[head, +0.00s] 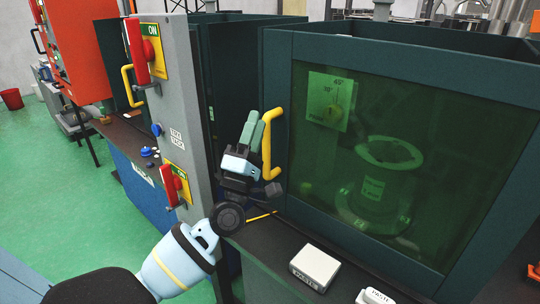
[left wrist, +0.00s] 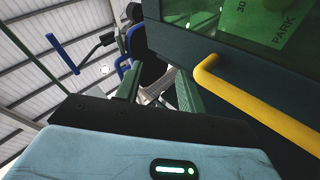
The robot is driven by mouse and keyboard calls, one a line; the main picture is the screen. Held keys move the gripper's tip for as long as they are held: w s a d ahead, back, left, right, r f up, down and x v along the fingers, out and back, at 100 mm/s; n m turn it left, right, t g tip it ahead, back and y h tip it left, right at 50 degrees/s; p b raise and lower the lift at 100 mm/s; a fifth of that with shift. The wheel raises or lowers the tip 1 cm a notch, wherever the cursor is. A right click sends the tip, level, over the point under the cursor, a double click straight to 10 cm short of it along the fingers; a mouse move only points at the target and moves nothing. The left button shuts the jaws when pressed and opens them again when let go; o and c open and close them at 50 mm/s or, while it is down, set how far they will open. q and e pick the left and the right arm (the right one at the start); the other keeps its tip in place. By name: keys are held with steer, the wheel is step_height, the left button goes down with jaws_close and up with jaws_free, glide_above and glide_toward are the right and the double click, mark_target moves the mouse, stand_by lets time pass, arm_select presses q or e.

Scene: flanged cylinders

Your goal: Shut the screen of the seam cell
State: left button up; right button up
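The screen (head: 440,110) is a green see-through pane in a dark teal frame across the front of the cell. It looks flush or nearly so; I cannot tell whether a gap is left at its edge. Its yellow bar handle (head: 271,150) stands at the left edge of the frame. My left gripper (head: 258,122) is beside the handle, on its left. In the left wrist view its two green fingers (left wrist: 157,92) are apart with nothing held between them, and the yellow handle (left wrist: 250,100) lies right of both fingers. My right gripper is not in view.
A flanged cylinder (head: 382,182) stands behind the screen, near a dial plate (head: 331,101). A grey post (head: 188,95) with red switches (head: 138,52) stands left of my gripper. A white box (head: 315,267) sits on the dark bench in front of the screen.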

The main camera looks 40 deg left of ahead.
mark_target(267, 148)
arm_select(q)
steer(key=w+d+f+n+g+y+b, duration=0.15)
steer(key=f+n+g+y, duration=0.25)
steer(key=n+g, duration=0.65)
steer(key=w+d+f+n+g+y+b, duration=0.1)
steer(key=d+f+n+g+y+b, duration=0.25)
steer(key=n, duration=1.25)
steer(key=shift+g+y, duration=0.25)
steer(key=shift+g, duration=0.55)
steer(key=shift+s+a+f+p+x, duration=0.1)
steer(key=shift+p+x, duration=0.05)
steer(key=shift+x, duration=1.35)
steer(key=shift+s+a+f+p+x, duration=0.1)
steer(key=shift+s+p+x, duration=0.05)
steer(key=shift+x, duration=1.35)
steer(key=shift+s+a+f+p+x, duration=0.1)
steer(key=shift+f+p+x, duration=0.05)
steer(key=shift+x, duration=1.3)
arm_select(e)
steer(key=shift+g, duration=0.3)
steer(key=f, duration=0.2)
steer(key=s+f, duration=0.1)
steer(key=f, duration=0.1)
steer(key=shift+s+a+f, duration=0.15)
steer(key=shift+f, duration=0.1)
arm_select(q)
jaws_close()
